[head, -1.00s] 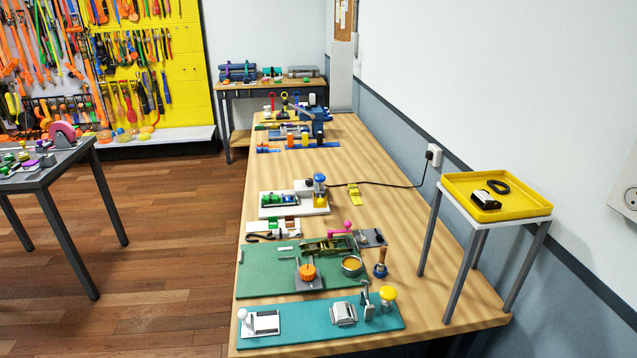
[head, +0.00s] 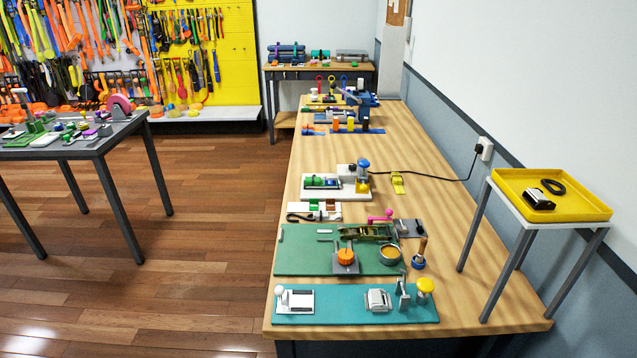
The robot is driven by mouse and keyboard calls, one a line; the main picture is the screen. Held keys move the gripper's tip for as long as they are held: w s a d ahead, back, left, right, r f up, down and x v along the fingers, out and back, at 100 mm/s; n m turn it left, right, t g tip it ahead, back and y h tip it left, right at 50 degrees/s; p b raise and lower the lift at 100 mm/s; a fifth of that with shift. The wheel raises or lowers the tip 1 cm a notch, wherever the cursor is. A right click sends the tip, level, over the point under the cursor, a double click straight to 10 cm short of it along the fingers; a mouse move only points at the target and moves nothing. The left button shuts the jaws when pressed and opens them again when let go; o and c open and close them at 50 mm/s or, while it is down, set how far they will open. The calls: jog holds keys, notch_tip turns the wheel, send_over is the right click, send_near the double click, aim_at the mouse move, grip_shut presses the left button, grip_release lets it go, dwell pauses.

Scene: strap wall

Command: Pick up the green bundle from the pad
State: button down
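I cannot tell for sure which thing is the green bundle. A small teal-green roll (head: 320,55) sits on the far back table between dark blue rolls and a grey item. Green rounded pieces (head: 318,182) lie in a white fixture on the long bench. An olive-green strap with a ratchet (head: 364,232) lies at the back edge of a flat green pad (head: 300,262) on the near part of that bench. My gripper is in none of the views.
The long wooden bench (head: 440,255) has a teal board (head: 335,312) with clamps at its near end. A yellow tray (head: 585,207) stands on a small stand at right. A dark table (head: 70,152) stands at left. Open wooden floor (head: 220,250) lies between.

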jog(key=c, duration=0.6)
grip_release()
